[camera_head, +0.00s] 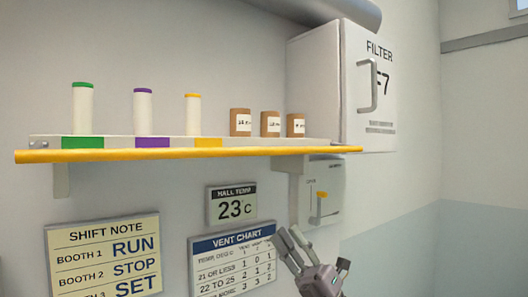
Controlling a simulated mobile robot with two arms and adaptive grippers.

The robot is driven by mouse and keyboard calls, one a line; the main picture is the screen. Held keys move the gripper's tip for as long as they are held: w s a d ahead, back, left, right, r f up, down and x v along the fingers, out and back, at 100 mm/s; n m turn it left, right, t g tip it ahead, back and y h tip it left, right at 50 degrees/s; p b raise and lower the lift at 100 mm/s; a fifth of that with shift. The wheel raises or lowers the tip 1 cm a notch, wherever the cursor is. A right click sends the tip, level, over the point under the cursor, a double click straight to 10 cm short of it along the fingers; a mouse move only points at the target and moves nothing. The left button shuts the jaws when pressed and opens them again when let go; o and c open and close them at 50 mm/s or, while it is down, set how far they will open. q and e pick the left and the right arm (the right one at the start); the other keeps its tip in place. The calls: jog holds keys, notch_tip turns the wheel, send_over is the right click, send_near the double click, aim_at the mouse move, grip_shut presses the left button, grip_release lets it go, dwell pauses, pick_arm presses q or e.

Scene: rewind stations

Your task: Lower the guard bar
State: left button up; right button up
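A yellow guard bar (190,154) runs along the front edge of the wall shelf, roughly level with the shelf surface. Its right end reaches under the filter box. A small grey lever box (330,185) with a yellow-tipped lever (320,197) is on the wall below the shelf's right end; the lever tip is near the upper part of its slot. My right gripper (287,234) is at the bottom, below the lever box and in front of the vent chart. Its fingers are apart with nothing between them, and it touches neither bar nor lever. My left gripper is not in view.
The shelf (45,141) holds green-, purple- and yellow-capped white rolls and three brown labelled containers (240,122). A white filter box (370,120) with a handle stands at right. A shift note (103,255), hall temperature display (232,206) and vent chart (215,262) hang below.

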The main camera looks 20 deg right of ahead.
aim_at(264, 152)
jog(key=s+d+r+n+g, duration=0.1)
jog(key=s+r+n+g, duration=0.3)
jog(key=n+g, duration=0.7)
jog(key=s+d+r+n+g, duration=0.1)
jog(key=s+r+n+g, duration=0.25)
jog(key=n+g, duration=0.75)
jog(key=shift+m+g, duration=0.5)
jog(key=p+x, duration=0.2)
jog(key=x, duration=0.3)
jog(key=p+x, duration=0.3)
jog(key=x, duration=0.2)
jog(key=p+x, duration=0.3)
jog(key=x, duration=0.3)
jog(key=shift+s+a+f, duration=0.15)
jog(key=shift+a+f, duration=0.05)
jog(key=shift+a, duration=0.15)
jog(key=shift+s+a+r+p, duration=0.15)
jog(key=shift+a+r+p, duration=0.15)
jog(key=shift+a, duration=0.1)
jog(key=shift+f, duration=0.1)
jog(key=shift+c, duration=0.3)
grip_shut()
